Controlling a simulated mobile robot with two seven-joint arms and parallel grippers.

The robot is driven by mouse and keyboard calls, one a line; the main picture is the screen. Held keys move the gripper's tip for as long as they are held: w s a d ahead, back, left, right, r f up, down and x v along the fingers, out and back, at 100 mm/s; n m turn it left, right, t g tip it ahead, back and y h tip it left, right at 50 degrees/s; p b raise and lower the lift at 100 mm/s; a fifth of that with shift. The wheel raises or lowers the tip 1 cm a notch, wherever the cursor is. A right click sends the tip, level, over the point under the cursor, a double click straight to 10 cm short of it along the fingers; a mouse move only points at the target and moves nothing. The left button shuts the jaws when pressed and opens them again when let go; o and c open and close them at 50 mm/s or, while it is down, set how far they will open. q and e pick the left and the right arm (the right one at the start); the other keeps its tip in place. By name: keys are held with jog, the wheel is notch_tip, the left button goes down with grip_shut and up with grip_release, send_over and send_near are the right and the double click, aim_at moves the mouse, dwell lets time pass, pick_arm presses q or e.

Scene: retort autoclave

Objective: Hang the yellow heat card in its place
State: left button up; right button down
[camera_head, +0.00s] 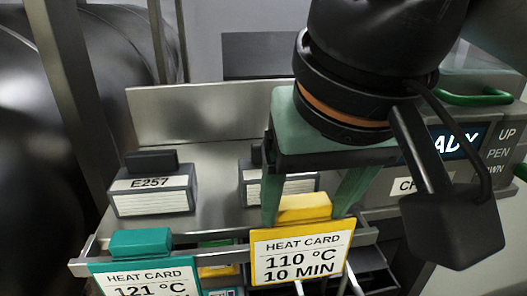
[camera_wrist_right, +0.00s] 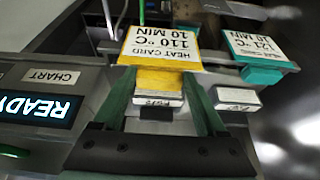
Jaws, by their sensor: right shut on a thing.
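The yellow heat card (camera_head: 300,257), printed 110 °C 10 MIN, is upright at the front rail of the metal shelf, with its yellow block (camera_head: 303,208) on top. My right gripper (camera_head: 305,214) points down and is shut on this block, one green finger on each side. In the right wrist view the yellow card (camera_wrist_right: 160,47) shows upside down beyond the fingers (camera_wrist_right: 157,82). I cannot tell whether the card rests on the rail (camera_head: 217,254) or is held just at it. My left gripper is not in view.
A teal heat card (camera_head: 143,278), printed 121 °C, hangs at the rail to the left. Labelled grey blocks, one marked E257 (camera_head: 152,190), stand on the shelf (camera_head: 205,155) behind. A panel with a lit display (camera_head: 460,141) is at the right. A partly hidden yellow item (camera_head: 217,271) sits between the cards.

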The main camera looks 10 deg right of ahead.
jog(key=shift+f+b, duration=1)
jog(key=shift+f, duration=0.5)
grip_release()
dwell(0.4)
jog(key=shift+r+p, duration=0.35)
jog(key=p+v, duration=0.9)
jog(key=v, duration=0.3)
jog(key=shift+s+f, duration=0.1)
